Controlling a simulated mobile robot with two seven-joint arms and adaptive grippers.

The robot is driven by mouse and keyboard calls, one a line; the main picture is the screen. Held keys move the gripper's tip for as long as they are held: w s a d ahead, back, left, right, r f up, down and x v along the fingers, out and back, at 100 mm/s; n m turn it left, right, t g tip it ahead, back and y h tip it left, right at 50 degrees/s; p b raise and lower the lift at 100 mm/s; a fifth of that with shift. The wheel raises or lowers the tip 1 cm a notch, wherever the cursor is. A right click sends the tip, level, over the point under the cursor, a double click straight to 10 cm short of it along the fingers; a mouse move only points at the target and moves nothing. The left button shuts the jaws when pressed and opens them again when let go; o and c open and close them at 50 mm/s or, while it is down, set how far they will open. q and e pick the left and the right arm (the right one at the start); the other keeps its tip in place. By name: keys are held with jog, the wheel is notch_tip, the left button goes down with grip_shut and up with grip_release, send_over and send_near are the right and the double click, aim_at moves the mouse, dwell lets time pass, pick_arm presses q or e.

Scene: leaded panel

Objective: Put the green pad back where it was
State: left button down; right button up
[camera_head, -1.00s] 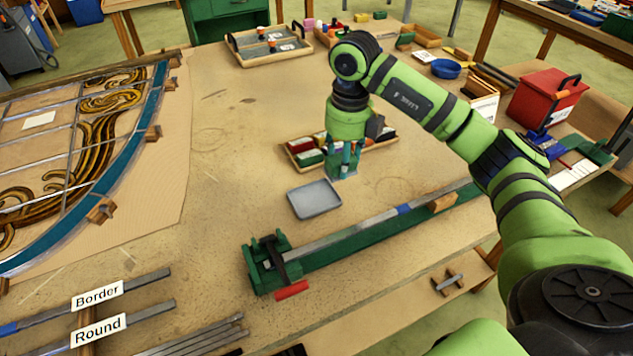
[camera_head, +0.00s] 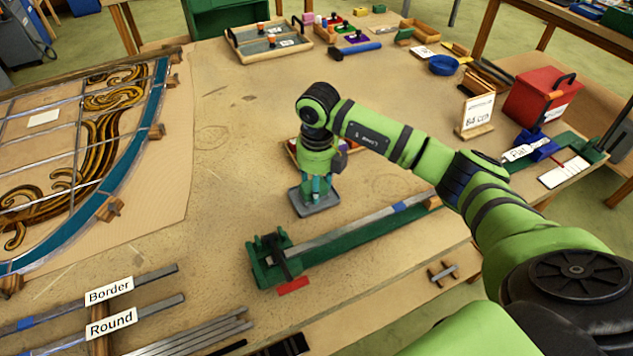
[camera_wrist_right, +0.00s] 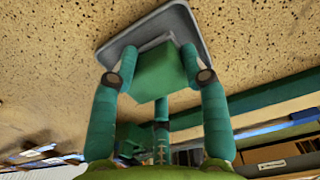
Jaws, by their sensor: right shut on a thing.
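My right gripper (camera_head: 317,190) points down at the small grey tray (camera_head: 299,205) on the workbench. The wooden pad box (camera_head: 291,152) stands just behind the gripper, mostly hidden by my right arm. My left gripper is not in view.
A green cutting jig (camera_head: 330,245) with a metal strip lies in front of the tray. The leaded panel (camera_head: 70,170) lies at the left. Strips labelled Border and Round (camera_head: 110,322) lie at front left. The bench between panel and tray is clear.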

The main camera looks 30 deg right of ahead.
jog(key=shift+f, duration=0.2)
jog(key=o, duration=1.1)
jog(key=shift+r, duration=0.1)
jog(key=shift+r, duration=0.3)
notch_tip(320, 180, up, 12)
jog(key=b, duration=0.3)
jog(key=shift+f, duration=0.15)
